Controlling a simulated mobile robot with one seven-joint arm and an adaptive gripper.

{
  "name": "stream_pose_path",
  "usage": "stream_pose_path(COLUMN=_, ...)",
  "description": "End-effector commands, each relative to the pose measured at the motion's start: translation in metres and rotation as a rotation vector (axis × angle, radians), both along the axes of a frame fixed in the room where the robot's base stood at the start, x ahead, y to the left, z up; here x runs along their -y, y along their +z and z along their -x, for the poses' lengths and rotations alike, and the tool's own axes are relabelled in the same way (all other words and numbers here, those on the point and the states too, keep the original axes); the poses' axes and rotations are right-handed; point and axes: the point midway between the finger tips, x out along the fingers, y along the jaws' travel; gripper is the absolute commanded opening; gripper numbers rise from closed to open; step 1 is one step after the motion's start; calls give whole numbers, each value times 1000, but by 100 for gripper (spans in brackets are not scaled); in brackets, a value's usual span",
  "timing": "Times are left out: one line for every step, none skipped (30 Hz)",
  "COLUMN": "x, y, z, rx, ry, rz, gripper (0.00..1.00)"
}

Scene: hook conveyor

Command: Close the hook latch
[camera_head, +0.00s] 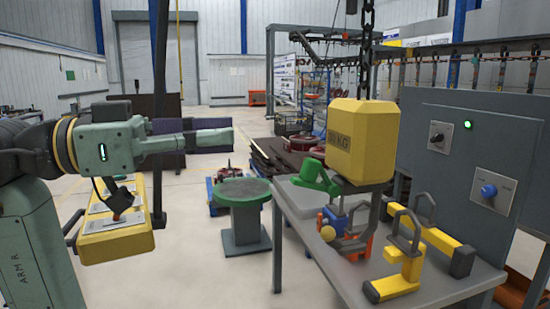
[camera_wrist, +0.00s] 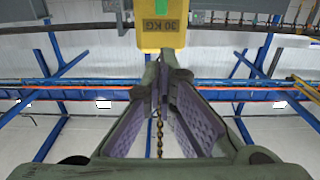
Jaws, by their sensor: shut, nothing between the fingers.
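A yellow hoist block (camera_head: 360,140) marked 30 KG hangs on a dark chain above the grey workbench. It also shows at the top of the wrist view (camera_wrist: 162,38). A dark grey hook (camera_head: 375,215) hangs below the block. It overlaps blue and orange parts behind it, and I cannot clearly make out its latch. My gripper (camera_head: 230,137) is to the left of the block, pointing right, at about the block's height and apart from it. Its fingers are shut and empty; their tips meet in the wrist view (camera_wrist: 165,58).
The workbench (camera_head: 345,285) holds yellow and black shackle-like pieces (camera_head: 400,275) and a green piece (camera_head: 315,178). A grey control cabinet (camera_head: 465,165) stands at the right. A green round stand (camera_head: 243,190) and a yellow control box (camera_head: 115,238) are at left. Open floor lies between.

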Motion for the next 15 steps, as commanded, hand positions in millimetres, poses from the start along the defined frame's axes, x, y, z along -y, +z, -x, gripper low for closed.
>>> stream_pose_path(x=0, y=0, z=0, rx=0, ry=0, rz=1, gripper=0)
stream_pose_path(x=0, y=0, z=0, rx=0, ry=1, rz=1, gripper=0)
stream_pose_path(x=0, y=0, z=0, rx=0, ry=1, rz=1, gripper=0)
stream_pose_path(x=0, y=0, z=0, rx=0, ry=1, rz=1, gripper=0)
stream_pose_path(x=1, y=0, z=0, rx=0, ry=1, rz=1, gripper=0)
stream_pose_path(x=2, y=1, z=-1, rx=0, ry=1, rz=1, gripper=0)
stream_pose_path(x=3, y=1, z=-1, rx=0, ry=1, rz=1, gripper=0)
stream_pose_path(x=5, y=1, z=-2, rx=0, ry=1, rz=1, gripper=0)
stream_pose_path(x=9, y=1, z=-3, rx=1, ry=1, rz=1, gripper=0)
stream_pose_path(x=12, y=2, z=-4, rx=0, ry=0, rz=1, gripper=0)
stream_pose_path(x=17, y=2, z=-6, rx=0, ry=0, rz=1, gripper=0)
stream_pose_path(x=23, y=2, z=-7, rx=0, ry=-1, rz=1, gripper=0)
stream_pose_path(x=29, y=3, z=-9, rx=0, ry=-1, rz=0, gripper=0)
stream_pose_path(x=35, y=3, z=-11, rx=0, ry=0, rz=0, gripper=0)
stream_pose_path(x=43, y=3, z=-14, rx=0, ry=-1, rz=0, gripper=0)
